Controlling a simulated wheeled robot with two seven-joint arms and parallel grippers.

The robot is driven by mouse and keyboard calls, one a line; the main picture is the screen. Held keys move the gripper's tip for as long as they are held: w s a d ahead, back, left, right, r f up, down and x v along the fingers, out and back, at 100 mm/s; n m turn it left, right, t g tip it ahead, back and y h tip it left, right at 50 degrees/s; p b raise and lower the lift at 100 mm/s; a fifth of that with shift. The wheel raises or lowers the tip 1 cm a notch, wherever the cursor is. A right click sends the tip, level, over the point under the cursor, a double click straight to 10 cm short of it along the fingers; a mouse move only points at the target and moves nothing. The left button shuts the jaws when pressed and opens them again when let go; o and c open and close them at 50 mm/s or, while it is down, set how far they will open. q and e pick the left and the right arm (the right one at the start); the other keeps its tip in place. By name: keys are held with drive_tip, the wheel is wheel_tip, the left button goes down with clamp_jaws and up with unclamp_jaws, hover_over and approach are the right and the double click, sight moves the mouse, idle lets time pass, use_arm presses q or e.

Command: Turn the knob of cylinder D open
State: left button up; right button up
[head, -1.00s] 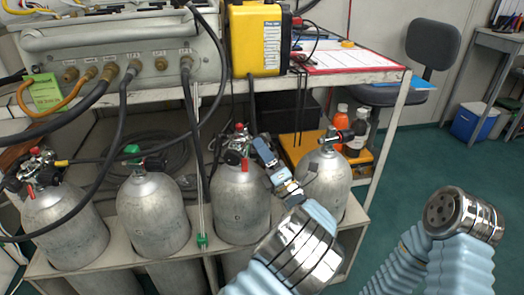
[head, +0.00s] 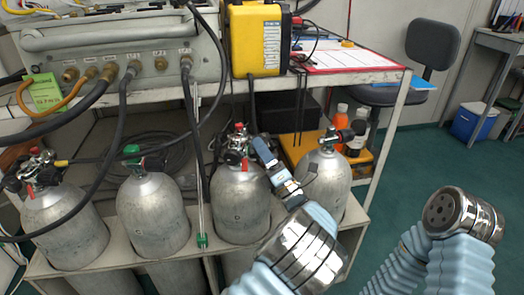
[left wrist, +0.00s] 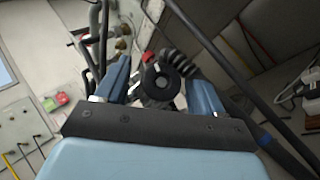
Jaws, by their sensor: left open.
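My left gripper (head: 260,149) is open beside the valve (head: 238,142) of the third cylinder from the left (head: 240,203). In the left wrist view, a round black knob (left wrist: 160,80) shows between the two blue fingers (left wrist: 159,84), with a small red part above it. I cannot tell whether the fingers touch it. My right gripper is not visible.
Black hoses (head: 118,130) hang from the grey panel box (head: 125,55) over the cylinders. The rack's front rail (head: 120,264) runs below. A yellow case (head: 255,40) sits on the shelf above. Bottles (head: 358,138) stand behind the rightmost cylinder.

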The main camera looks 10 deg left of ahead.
use_arm(q)
drive_tip(key=b+v, duration=0.1)
drive_tip(key=v, duration=1.3)
